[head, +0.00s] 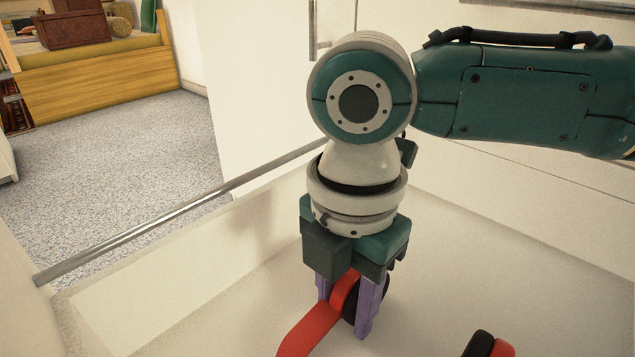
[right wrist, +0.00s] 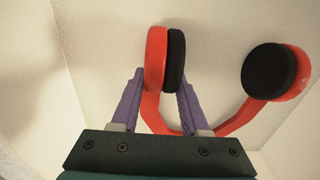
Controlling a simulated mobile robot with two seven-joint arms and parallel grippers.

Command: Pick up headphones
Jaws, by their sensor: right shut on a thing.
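The red headphones with black ear pads (head: 312,330) lie on a pale surface at the bottom of the head view. They also show in the right wrist view (right wrist: 157,75), with one ear cup between my fingers and the other cup (right wrist: 268,72) free to the right. My right gripper (head: 350,318) points down and is shut on the near ear cup, a purple finger on each side. In the right wrist view its fingers (right wrist: 158,105) flank that cup. The second cup shows at the bottom of the head view (head: 490,345). My left gripper is not in view.
The headphones are inside a pale, walled space with a metal bar (head: 190,215) along its left edge. White panels (head: 245,90) stand behind. Further back are a grey carpet (head: 110,155) and a yellow wooden bed-like frame (head: 95,80) with a brown box (head: 75,25).

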